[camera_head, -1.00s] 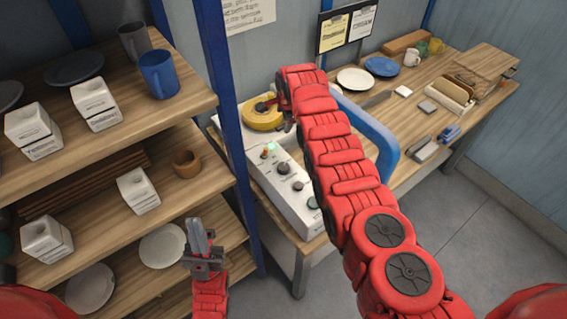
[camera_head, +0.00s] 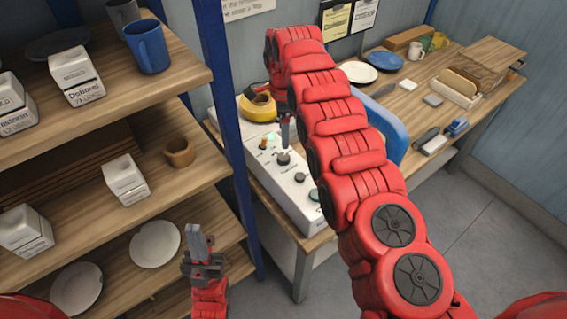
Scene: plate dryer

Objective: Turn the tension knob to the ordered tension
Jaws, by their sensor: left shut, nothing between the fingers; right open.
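The white control box (camera_head: 290,200) on the bench carries a row of black knobs: an upper knob (camera_head: 283,158), a middle knob (camera_head: 299,177) and a lower knob (camera_head: 314,194). Their labels are too small to read, so I cannot tell which is the tension knob. My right gripper (camera_head: 285,142) is open and points down just above the upper knob; I cannot tell whether it touches it. Part of it is hidden behind my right arm. My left gripper (camera_head: 194,236) is shut and empty, pointing up in front of the lower shelves.
A blue shelf post (camera_head: 232,150) stands close on the left. Shelves hold boxes, plates and mugs. Order cards (camera_head: 338,22) hang on the wall.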

